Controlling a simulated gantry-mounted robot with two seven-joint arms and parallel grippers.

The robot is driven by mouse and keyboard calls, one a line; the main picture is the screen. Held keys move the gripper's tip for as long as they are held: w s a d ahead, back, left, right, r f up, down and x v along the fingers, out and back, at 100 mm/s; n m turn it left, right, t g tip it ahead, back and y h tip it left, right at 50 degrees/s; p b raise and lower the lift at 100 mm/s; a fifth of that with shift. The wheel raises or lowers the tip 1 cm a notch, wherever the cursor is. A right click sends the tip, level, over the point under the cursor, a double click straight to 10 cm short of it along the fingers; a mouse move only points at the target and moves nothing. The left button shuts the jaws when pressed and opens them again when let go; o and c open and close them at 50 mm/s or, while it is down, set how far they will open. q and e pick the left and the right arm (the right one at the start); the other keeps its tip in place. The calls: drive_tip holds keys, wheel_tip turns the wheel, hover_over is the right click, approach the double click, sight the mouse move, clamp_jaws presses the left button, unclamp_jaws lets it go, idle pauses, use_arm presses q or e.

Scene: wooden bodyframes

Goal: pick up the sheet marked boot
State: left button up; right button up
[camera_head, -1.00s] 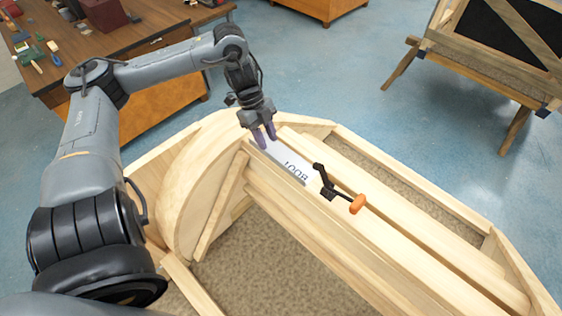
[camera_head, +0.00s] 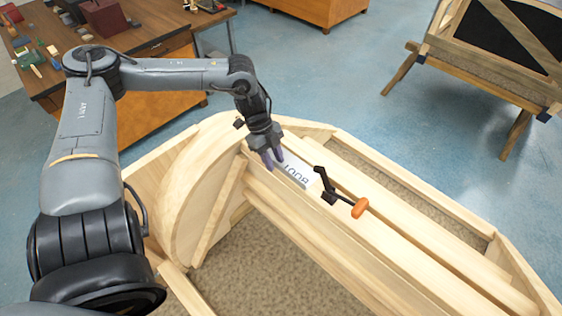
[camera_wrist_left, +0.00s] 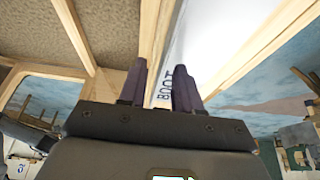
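The white sheet marked BOOT (camera_head: 298,174) lies in the slot between two long wooden rails of the bodyframe. Its lettering appears upside down in the head view. My left gripper (camera_head: 273,160) points down at the sheet's far-left end, and its purple fingertips overlap the sheet's edge. In the left wrist view my left gripper (camera_wrist_left: 159,85) is open with a gap between its fingers. My right gripper is not in view.
A black clamp (camera_head: 327,187) with an orange handle (camera_head: 360,208) sits on the rails near the sheet's near end. The curved wooden end piece (camera_head: 192,190) stands left of the gripper. A cluttered wooden workbench (camera_head: 160,105) stands at the back left, and a framed stand (camera_head: 500,85) at the back right.

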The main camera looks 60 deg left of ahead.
use_arm(q)
clamp_jaws()
drive_tip(key=shift+f, duration=0.1)
idle(0.4)
